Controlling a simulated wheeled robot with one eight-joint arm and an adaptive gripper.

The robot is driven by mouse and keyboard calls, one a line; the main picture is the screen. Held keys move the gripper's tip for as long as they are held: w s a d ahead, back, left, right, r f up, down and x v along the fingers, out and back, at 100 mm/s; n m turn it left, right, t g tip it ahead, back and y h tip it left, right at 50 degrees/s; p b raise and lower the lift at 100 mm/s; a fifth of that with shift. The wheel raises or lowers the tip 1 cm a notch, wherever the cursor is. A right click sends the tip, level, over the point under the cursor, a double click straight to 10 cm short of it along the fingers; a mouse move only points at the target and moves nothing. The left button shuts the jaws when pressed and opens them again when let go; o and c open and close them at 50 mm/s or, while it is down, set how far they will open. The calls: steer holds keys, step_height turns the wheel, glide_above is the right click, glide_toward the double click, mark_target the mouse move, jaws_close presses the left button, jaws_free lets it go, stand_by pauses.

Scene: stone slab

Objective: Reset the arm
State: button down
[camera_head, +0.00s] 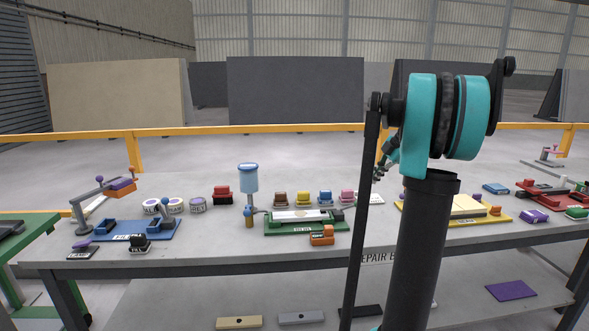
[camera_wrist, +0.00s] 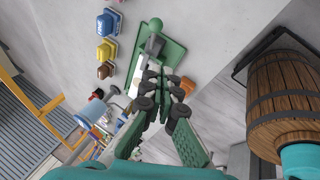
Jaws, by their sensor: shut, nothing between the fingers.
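My gripper (camera_wrist: 168,85) shows in the wrist view with its green, dark-padded fingers brought together and nothing held. Behind the fingertips lies the green fixture (camera_wrist: 175,55) with a green knob. In the head view my arm rises at right of centre, folded at the teal joint, and only a small part of my gripper (camera_head: 382,168) shows beside it. The gripper is over the workbench (camera_head: 300,262) area, apart from the objects as far as I can tell. The arm hides part of the bench.
The blue fixture (camera_head: 120,232) stands at left, a blue-topped dispenser (camera_head: 248,180) behind the green fixture (camera_head: 285,228), and a yellow tray (camera_head: 472,220) at right. Several coloured stamps line the back. A wooden barrel (camera_wrist: 285,95) is at right in the wrist view. A yellow rail (camera_head: 300,129) runs behind.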

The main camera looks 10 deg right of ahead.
steer(key=s+a+f+m+h, duration=0.2)
steer(key=s+a+f+m, duration=0.8)
steer(key=s+a+f, duration=0.3)
steer(key=s+a+f+m+h, duration=0.1)
steer(key=s+a+f+m, duration=0.1)
steer(key=s+f+m, duration=0.3)
steer(key=s+a+f+m+h, duration=0.1)
steer(key=s+a+f+m, duration=0.2)
steer(key=s, duration=1)
step_height(320, 180, down, 3)
steer(key=m, duration=0.2)
steer(key=shift+s+a+m, duration=0.3)
steer(key=shift+s+a, duration=0.05)
steer(key=shift+s, duration=0.05)
